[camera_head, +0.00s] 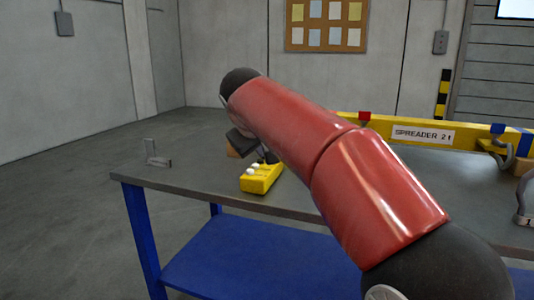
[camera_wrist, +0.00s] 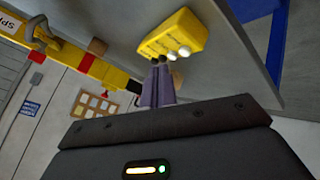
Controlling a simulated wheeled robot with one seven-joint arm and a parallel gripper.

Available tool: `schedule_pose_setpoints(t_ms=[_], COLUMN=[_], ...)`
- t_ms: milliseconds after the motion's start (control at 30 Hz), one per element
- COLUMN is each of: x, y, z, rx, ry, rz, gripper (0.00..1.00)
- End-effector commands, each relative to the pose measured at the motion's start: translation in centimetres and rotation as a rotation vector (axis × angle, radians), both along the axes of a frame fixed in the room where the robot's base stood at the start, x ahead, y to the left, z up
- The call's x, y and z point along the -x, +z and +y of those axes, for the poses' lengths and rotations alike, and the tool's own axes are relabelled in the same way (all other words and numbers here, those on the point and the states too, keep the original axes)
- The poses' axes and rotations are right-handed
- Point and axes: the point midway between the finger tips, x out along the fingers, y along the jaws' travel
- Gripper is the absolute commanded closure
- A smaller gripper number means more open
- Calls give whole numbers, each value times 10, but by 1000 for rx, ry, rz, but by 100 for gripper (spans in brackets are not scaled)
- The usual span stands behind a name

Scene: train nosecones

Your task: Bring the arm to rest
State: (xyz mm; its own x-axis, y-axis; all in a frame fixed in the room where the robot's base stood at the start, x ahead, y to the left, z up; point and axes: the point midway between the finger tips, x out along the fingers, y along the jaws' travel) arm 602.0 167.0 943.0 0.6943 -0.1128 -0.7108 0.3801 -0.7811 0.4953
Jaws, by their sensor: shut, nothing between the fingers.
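My red and black arm reaches across the head view over the workbench (camera_head: 190,186). My gripper (camera_head: 268,157) shows only in small part behind the arm, near the yellow control box. In the wrist view my gripper (camera_wrist: 163,66) points at that yellow box (camera_wrist: 172,38), its grey fingers together and empty. The yellow box with white and dark buttons lies on the bench near its left front part and also shows in the head view (camera_head: 259,180). The fingertips look close to the box's button side; whether they touch it I cannot tell.
A yellow beam marked SPREADER 21 (camera_head: 420,133) lies along the back of the bench. A grey shackle (camera_head: 525,195) is at the right edge. A blue shelf (camera_head: 250,262) is below the bench top. A grey bracket (camera_head: 155,157) shows past the bench's left end.

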Motion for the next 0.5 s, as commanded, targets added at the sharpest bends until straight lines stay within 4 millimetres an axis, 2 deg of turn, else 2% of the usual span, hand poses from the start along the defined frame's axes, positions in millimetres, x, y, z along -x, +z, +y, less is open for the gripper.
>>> schedule_pose_setpoints(t_ms=[267,367,500], x=[40,61,101], y=[-10,-19,-38], z=[-29,-46,-74], rx=[-22,-38,-76], ry=[-41,-68,-123], rz=[32,50,83], gripper=[100,100,100])
